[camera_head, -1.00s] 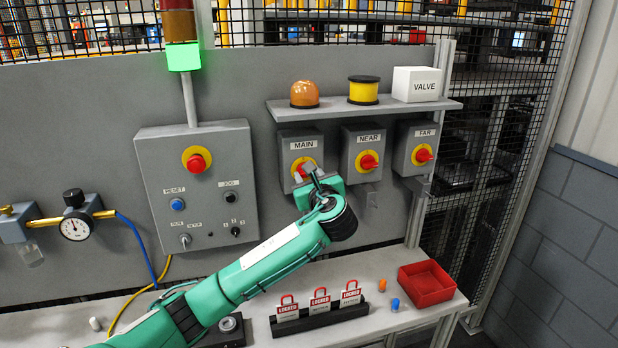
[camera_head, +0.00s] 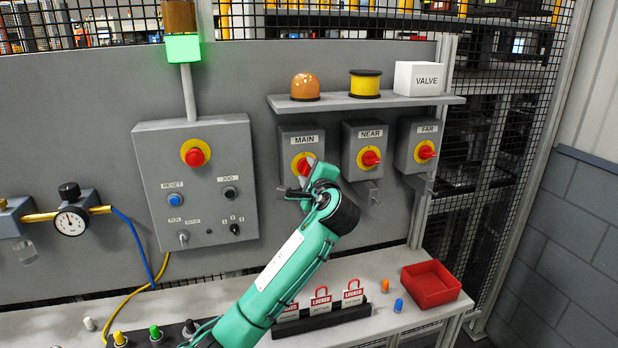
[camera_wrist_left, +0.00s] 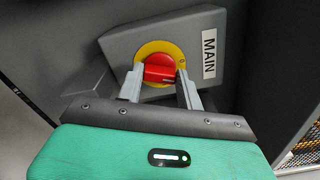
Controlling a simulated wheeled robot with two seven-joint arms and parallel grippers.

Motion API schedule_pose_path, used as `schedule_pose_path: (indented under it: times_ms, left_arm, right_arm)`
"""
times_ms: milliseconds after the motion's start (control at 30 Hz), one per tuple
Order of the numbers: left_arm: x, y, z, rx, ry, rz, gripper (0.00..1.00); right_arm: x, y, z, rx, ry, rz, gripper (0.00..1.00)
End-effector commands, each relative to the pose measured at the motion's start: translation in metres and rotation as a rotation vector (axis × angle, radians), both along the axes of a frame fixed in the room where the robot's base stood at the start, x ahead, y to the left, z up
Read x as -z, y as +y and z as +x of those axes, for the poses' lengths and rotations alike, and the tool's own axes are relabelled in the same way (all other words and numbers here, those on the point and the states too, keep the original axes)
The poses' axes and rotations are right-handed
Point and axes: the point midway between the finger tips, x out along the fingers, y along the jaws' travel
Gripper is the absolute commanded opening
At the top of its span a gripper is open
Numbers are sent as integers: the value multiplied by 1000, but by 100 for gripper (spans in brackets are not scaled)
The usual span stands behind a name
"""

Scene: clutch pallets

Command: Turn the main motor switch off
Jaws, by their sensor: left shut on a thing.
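The main switch is a red knob (camera_wrist_left: 159,70) on a yellow disc, set on a grey box labelled MAIN (camera_head: 302,139). The box with its label also shows in the left wrist view (camera_wrist_left: 209,53). My left gripper (camera_head: 303,171) is at the knob, its body hiding the lower part of the box in the head view. In the left wrist view its two grey fingers (camera_wrist_left: 160,78) stand on either side of the red knob, shut on it. My right gripper is in neither view.
The NEAR switch (camera_head: 370,158) and FAR switch (camera_head: 425,151) sit close on the right. A shelf (camera_head: 440,101) juts out above the switches. Below, the bench holds red-and-white lock tags (camera_head: 352,293) and a red tray (camera_head: 431,285). A control box (camera_head: 195,215) is on the left.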

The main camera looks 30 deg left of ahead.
Motion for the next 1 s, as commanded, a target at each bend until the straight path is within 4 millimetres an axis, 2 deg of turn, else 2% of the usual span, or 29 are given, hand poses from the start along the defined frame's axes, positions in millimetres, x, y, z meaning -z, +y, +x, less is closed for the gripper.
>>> schedule_pose_path:
  times_ms: [100,500,1000]
  left_arm:
    - [4,0,0,1,-76,-70,14]
    - [4,0,0,0,-264,-230,14]
    - [2,0,0,-1,-318,-275,14]
  right_arm:
    - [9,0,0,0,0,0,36]
    - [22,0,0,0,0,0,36]
    - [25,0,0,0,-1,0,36]
